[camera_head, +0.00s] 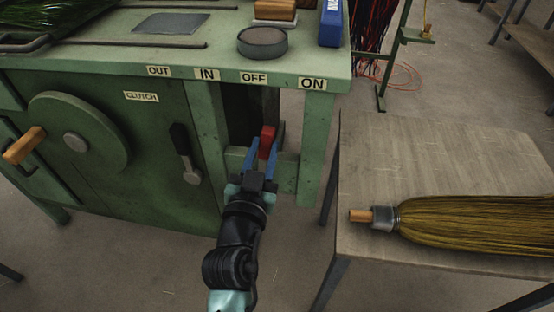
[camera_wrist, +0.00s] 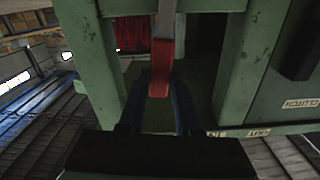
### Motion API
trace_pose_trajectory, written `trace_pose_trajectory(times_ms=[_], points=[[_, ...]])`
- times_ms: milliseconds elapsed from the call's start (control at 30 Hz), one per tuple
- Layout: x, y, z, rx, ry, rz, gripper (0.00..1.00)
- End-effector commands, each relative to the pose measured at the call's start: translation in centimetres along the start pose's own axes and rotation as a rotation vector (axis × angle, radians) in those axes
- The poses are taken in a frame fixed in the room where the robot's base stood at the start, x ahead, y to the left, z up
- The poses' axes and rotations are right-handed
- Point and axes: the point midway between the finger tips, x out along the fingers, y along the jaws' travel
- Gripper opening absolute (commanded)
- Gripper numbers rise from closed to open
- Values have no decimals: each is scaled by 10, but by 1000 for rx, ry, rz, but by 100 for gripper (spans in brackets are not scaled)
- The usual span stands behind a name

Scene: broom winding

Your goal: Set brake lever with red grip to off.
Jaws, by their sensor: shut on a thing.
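The brake lever's red grip (camera_head: 267,140) stands in an opening in the green machine's front, below the OFF label (camera_head: 253,78) and left of the ON label (camera_head: 312,84). In the wrist view the red grip (camera_wrist: 160,72) hangs in the middle on a grey lever bar (camera_wrist: 167,20). My gripper (camera_head: 264,154) has its blue fingers on both sides of the grip and is shut on it. The fingers also show in the wrist view (camera_wrist: 161,92). The lever's lower part is hidden in the head view.
Green posts flank the opening. A black-handled clutch lever (camera_head: 183,150) and a wheel (camera_head: 80,135) with a wooden handle are on the panel to the left. A table (camera_head: 430,150) with a broom (camera_head: 470,222) stands at right. A round dark tin (camera_head: 262,42) sits on the machine top.

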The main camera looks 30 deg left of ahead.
Motion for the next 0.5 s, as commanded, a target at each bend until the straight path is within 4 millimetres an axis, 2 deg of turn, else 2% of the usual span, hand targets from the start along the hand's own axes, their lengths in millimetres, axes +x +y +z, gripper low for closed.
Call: trace_pose_trajectory(times_ms=[200,500], points=[[0,-14,2,-99,-1,-2,0],[0,-21,2,-153,-2,-2,0]])
